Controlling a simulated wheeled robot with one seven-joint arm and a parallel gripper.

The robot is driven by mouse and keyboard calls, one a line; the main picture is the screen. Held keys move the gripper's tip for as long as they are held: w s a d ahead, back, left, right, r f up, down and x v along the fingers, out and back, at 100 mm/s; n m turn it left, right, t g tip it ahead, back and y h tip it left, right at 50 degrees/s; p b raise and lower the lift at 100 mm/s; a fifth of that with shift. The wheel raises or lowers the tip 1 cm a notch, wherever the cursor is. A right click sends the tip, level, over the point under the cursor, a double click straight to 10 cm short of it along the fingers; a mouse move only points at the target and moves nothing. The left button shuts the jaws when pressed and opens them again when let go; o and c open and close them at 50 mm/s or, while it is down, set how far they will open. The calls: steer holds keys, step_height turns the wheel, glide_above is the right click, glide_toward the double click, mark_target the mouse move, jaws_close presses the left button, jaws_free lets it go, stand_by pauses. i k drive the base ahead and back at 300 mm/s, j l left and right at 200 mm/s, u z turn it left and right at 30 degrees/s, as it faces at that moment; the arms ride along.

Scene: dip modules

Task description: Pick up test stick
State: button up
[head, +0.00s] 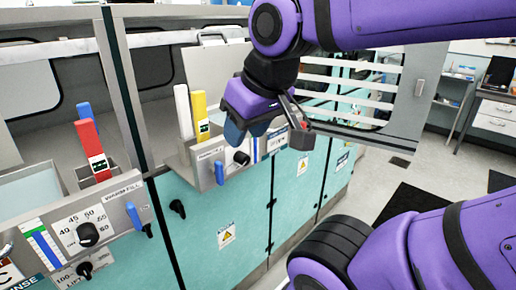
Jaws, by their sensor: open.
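Several upright coloured sticks stand at the dip modules, and I cannot tell which one is the test stick. A yellow stick (200,114) with a dark label and a white stick (183,110) stand together at the middle module. A red stick (92,148) with a label and a blue stick (85,110) behind it stand at the left module. My gripper (247,132) points down, open, just right of the yellow stick and apart from it. Its fingers are small in view and nothing shows between them. They partly cover the middle module's front panel.
The left module has a dial (88,234) and a blue-handled valve (134,215). Another blue handle (219,173) juts from the middle module. A raised lid (215,70) stands behind my gripper. Teal cabinet doors (225,220) run below. Open floor lies to the right.

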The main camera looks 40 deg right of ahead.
mark_target(181, 92)
steer(key=i+l+u, duration=0.1)
steer(key=u, duration=0.25)
steer(key=l+u, duration=0.35)
steer(key=i+l+u, duration=0.1)
steer(key=l+u, duration=0.25)
steer(key=j, duration=0.1)
